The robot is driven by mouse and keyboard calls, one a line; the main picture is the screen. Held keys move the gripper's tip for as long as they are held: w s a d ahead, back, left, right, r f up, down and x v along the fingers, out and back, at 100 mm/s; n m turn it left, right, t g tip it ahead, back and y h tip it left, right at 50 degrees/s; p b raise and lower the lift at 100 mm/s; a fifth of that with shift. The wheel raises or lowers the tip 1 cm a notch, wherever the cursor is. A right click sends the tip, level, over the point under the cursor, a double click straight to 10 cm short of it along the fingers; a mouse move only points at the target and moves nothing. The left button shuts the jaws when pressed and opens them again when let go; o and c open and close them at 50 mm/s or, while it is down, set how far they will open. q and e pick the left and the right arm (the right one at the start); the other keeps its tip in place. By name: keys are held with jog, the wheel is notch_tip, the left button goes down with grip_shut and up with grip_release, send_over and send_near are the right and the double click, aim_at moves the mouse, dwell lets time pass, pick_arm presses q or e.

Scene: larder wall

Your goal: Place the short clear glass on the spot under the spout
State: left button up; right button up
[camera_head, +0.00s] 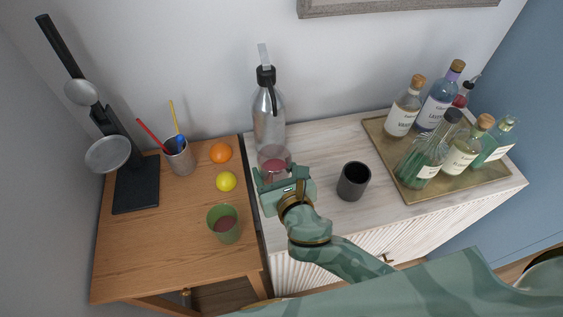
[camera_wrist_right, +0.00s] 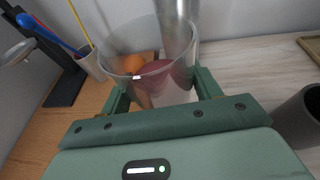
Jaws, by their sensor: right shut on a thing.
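My right gripper (camera_head: 281,176) is shut on the short clear glass (camera_head: 273,156), which is roughly upright at the left end of the pale cabinet. In the right wrist view the glass (camera_wrist_right: 150,50) stands between the two green fingers (camera_wrist_right: 155,98). A dull red patch shows low in or through the glass; I cannot tell which. A tall steel siphon bottle (camera_head: 268,118) with a black head and spout stands just behind the glass. I cannot tell whether the glass touches the surface. The spot under the spout is not clearly visible. My left gripper is not in view.
A dark cup (camera_head: 353,181) stands right of my gripper. A brass tray (camera_head: 448,188) holds several bottles. On the wooden table are a green glass (camera_head: 224,222), a lemon (camera_head: 226,181), an orange (camera_head: 221,152), a utensil cup (camera_head: 179,158) and a black stand (camera_head: 136,186).

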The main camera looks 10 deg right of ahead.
aim_at(279, 166)
jog(key=w, duration=0.1)
jog(key=w+f, duration=0.1)
jog(key=w, duration=0.1)
jog(key=w+d+f+b, duration=0.1)
jog(key=shift+w+d+f, duration=0.1)
jog(key=shift+w, duration=0.25)
jog(key=w+f+b, duration=0.1)
jog(key=w+f, duration=0.1)
jog(key=w+d+f+b, duration=0.1)
jog(key=w+f, duration=0.1)
jog(key=f, duration=0.1)
jog(key=shift+w+f+b, duration=0.15)
jog(key=shift+w+b, duration=0.15)
jog(key=shift+w+d+f, duration=0.1)
jog(key=shift+w+f, duration=0.1)
jog(key=shift+f, duration=0.05)
jog(key=f+b, duration=0.2)
jog(key=f, duration=0.1)
jog(key=shift+w+f, duration=0.2)
jog(key=shift+f, duration=0.1)
jog(key=shift+r, duration=0.15)
jog(key=o, duration=1.3)
